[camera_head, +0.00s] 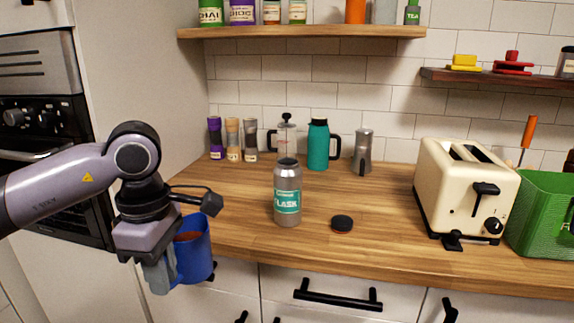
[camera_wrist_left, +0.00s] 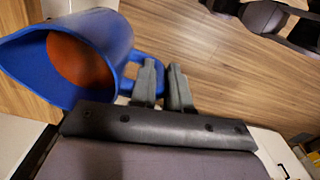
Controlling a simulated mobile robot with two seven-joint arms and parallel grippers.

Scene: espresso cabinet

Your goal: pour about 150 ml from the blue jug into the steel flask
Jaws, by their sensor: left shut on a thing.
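The blue jug (camera_head: 196,250) is held by my left gripper (camera_head: 160,274) in front of the counter's front edge, at the left. Reddish-brown liquid shows inside the jug. In the left wrist view the jug (camera_wrist_left: 118,38) shows its open mouth at the left, and the left gripper's fingers (camera_wrist_left: 163,88) are shut on its handle. The steel flask (camera_head: 287,205) with a teal label stands upright on the counter, to the right of the jug and apart from it. A black round lid (camera_head: 342,223) lies on the counter beside the flask. My right gripper is not in view.
A cream toaster (camera_head: 461,195) and green basket (camera_head: 545,215) stand at the right. A teal jug (camera_head: 318,147), a French press (camera_head: 286,139), a grey grinder (camera_head: 363,152) and several spice jars (camera_head: 232,140) line the back.

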